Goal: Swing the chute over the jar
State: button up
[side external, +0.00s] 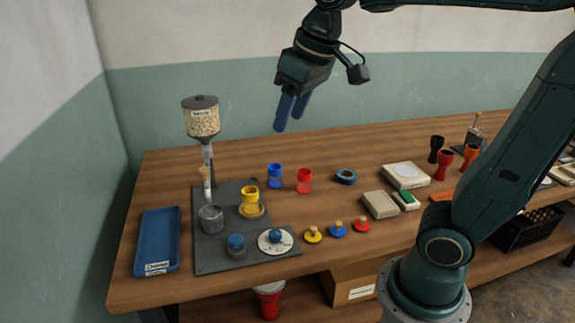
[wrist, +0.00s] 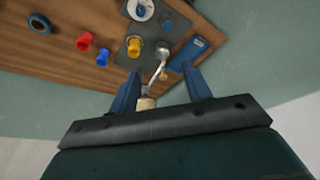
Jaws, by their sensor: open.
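The grey chute (side external: 207,187) hangs below the hopper (side external: 203,120), with a light wooden knob (side external: 204,172) near its top. The grey jar (side external: 211,219) stands on the dark base plate, close below the chute's lower end; I cannot tell whether that end is right over its mouth. In the wrist view the chute (wrist: 158,70) points toward the jar (wrist: 162,49). My gripper (side external: 291,112) is open and empty, high above the table and to the right of the hopper. The wrist view shows the hopper and chute between the fingers (wrist: 162,88), farther off.
The plate (side external: 205,261) also carries a yellow goblet drum (side external: 250,196), a blue-knobbed piece (side external: 236,241) and a white dial (side external: 267,247). A blue tray (side external: 158,240) lies left. Blue (side external: 274,176) and red drums (side external: 304,181) stand right of the plate. Air around my gripper is clear.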

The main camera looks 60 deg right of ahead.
jog(key=w+d+r+g, duration=0.1)
jog(key=w+g, duration=0.1)
jog(key=w, duration=1.2)
jog(key=g, duration=0.2)
send_over(204, 169)
notch_tip(204, 169, down, 7)
jog(key=shift+f, duration=0.15)
jog(key=shift+f, duration=0.1)
notch_tip(204, 169, down, 14)
jog(key=shift+r, duration=0.15)
grip_shut()
